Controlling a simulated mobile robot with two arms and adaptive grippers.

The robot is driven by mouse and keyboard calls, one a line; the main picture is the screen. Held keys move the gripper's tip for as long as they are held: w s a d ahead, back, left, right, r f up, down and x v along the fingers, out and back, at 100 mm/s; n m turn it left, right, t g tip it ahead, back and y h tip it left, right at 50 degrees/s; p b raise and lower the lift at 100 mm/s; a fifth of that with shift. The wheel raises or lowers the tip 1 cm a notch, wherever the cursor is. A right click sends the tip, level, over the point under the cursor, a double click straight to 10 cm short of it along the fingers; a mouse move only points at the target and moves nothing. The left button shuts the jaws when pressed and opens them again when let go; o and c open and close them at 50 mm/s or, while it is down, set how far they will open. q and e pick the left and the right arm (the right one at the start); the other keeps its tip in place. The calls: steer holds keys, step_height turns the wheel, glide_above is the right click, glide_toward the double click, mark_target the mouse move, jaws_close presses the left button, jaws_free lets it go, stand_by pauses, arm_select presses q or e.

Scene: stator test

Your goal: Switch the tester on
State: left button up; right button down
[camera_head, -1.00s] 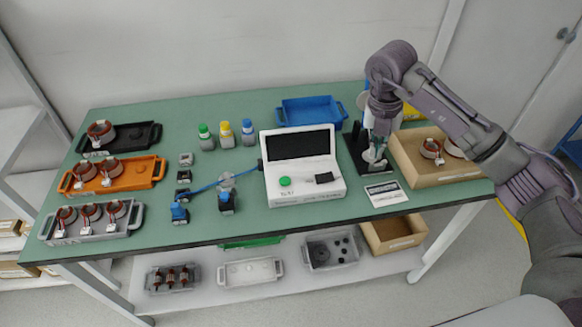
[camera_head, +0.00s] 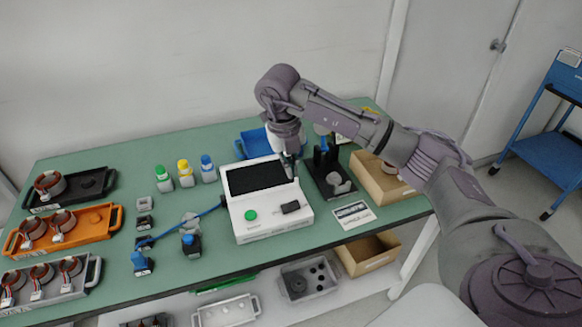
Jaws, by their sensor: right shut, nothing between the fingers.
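The tester (camera_head: 270,228) is a white box on the green table, with a dark screen (camera_head: 257,177) at its back. A green round button (camera_head: 251,215) sits on the left of its front panel, and a black part (camera_head: 291,207) on the right. The screen is dark. My right gripper (camera_head: 291,174) is shut and empty, pointing down at the right edge of the screen, above the tester; I cannot tell whether it touches. My left gripper is not in view.
To the right stand a black fixture (camera_head: 327,170), a printed card (camera_head: 354,214) and a cardboard box (camera_head: 377,185). A blue bin (camera_head: 254,143) is behind the tester. Bottles (camera_head: 186,173) and a blue-jawed clamp (camera_head: 190,243) stand left. Trays with stators (camera_head: 101,238) line the left end.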

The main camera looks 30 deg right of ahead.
mark_target(292, 205)
steer(key=f, duration=0.3)
steer(key=d+f+p, duration=0.1)
steer(key=f, duration=0.3)
steer(key=f+p, duration=0.1)
steer(key=f, duration=0.2)
steer(key=shift+s+d+f, duration=0.15)
steer(key=shift+f, duration=0.3)
steer(key=shift+d+f+y+b, duration=0.15)
steer(key=shift+f+y+b, duration=0.15)
steer(key=shift+f+b, duration=0.2)
steer(key=shift+s+r, duration=0.1)
steer(key=shift+r, duration=0.15)
steer(key=shift+p, duration=0.3)
steer(key=shift+w+a+r, duration=0.15)
steer(key=shift+a, duration=0.25)
steer(key=shift+w+a+r, duration=0.1)
steer(key=shift+a+r, duration=0.05)
steer(key=shift+a, duration=0.25)
